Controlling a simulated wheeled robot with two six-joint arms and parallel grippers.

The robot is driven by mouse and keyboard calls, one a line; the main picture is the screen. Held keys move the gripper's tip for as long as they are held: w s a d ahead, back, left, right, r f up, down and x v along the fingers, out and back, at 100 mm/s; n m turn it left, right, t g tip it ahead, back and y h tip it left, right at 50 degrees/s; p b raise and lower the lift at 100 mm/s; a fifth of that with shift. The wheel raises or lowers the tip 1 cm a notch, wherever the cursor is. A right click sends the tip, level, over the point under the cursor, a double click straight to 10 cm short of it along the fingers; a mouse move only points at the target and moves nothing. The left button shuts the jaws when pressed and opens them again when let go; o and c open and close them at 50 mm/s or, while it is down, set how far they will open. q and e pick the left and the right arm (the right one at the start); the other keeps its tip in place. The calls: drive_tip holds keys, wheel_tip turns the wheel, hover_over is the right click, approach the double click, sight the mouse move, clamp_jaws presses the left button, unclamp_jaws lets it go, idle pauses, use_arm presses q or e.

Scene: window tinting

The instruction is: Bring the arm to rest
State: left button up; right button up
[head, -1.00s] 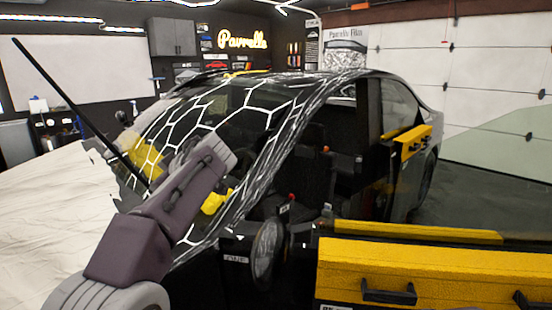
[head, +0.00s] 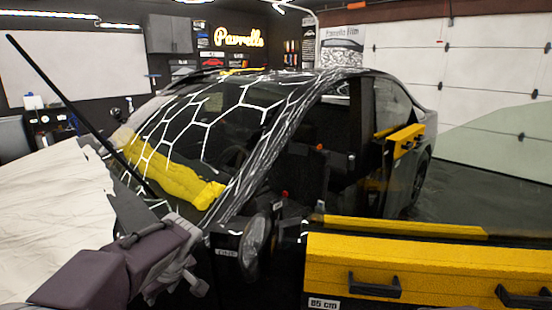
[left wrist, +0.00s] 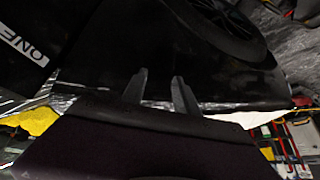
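My left arm comes in at the lower left of the head view, with its gripper (head: 194,282) low beside the car's front corner, below the windshield. The left wrist view shows the two fingers (left wrist: 160,92) apart with nothing between them. A dark car body and a wheel (left wrist: 222,28) lie beyond them; I cannot tell the gap to the car. The dark car (head: 340,88) stands with hexagonal light reflections across its windshield (head: 190,130). My right gripper is not in view.
An open door with a yellow panel (head: 400,262) and black handles fills the lower right. A side mirror (head: 256,250) sits close right of my left gripper. A long black rod (head: 75,108) slants at the left. A white cover (head: 50,210) spreads at the left.

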use_arm(q)
drive_tip(key=s+d+f+m+g+h, duration=0.15)
drive_tip(key=s+d+f+m, duration=0.25)
drive_tip(key=s+f, duration=0.4)
drive_tip(key=s+d+f+m+g+h, duration=0.1)
drive_tip(key=s+d+f+m+h, duration=0.2)
drive_tip(key=s+d+f, duration=0.35)
wheel_tip(320, 180, up, 12)
drive_tip(key=a+m+p, duration=0.1)
drive_tip(key=m+p, duration=0.2)
drive_tip(key=p, duration=0.9)
drive_tip(key=shift+a+f, duration=0.2)
drive_tip(key=shift+t+h, duration=0.25)
